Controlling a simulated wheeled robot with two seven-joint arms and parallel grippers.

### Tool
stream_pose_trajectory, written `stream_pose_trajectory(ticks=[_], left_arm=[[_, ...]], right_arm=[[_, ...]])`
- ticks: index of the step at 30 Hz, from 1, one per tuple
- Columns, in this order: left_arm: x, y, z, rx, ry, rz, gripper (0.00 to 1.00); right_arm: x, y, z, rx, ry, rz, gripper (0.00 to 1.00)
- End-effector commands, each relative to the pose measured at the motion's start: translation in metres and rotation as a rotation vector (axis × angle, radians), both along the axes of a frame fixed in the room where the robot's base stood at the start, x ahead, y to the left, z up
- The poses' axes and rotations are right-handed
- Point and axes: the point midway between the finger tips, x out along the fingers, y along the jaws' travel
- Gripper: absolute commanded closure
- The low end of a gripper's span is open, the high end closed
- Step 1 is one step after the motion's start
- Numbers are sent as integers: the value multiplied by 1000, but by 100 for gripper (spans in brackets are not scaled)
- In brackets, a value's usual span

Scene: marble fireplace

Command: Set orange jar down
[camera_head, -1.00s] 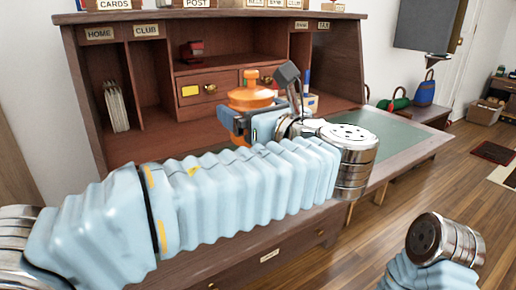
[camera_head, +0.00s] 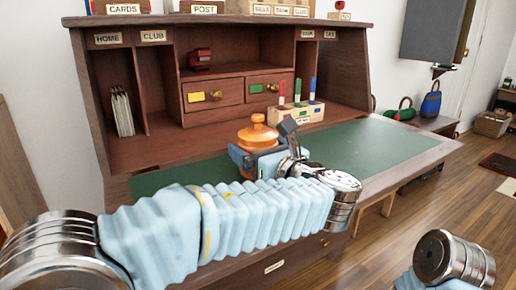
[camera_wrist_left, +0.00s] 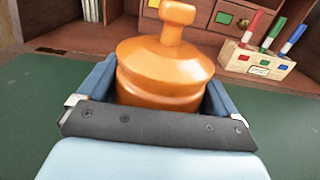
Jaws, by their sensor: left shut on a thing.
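The orange jar (camera_head: 258,133) has a wide lid with a tall knob. It is at the front of the wooden desk, over the green desk top (camera_head: 360,143). My left gripper (camera_head: 256,158) is shut on the jar, with a finger on each side of its body. In the left wrist view the jar (camera_wrist_left: 165,65) stands upright between the blue fingers (camera_wrist_left: 160,100). Its lower part is hidden by the gripper, so I cannot tell whether it touches the desk. My right gripper is not in view.
A wooden block with colored markers (camera_head: 296,112) stands behind the jar, to the right. Small drawers (camera_head: 215,94) and pigeonholes with letters (camera_head: 122,112) line the back. The green surface right of the jar is clear.

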Motion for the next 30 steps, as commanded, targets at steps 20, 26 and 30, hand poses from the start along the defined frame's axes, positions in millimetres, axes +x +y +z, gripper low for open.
stream_pose_trajectory(ticks=[20, 26, 30], left_arm=[[-40, -28, 2, 2, 0, -4, 0], [-76, -52, 2, 2, 0, -3, 0], [-92, -63, 2, 1, 0, -1, 0]], right_arm=[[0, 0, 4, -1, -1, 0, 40], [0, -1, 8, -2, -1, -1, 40], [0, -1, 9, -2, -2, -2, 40]])
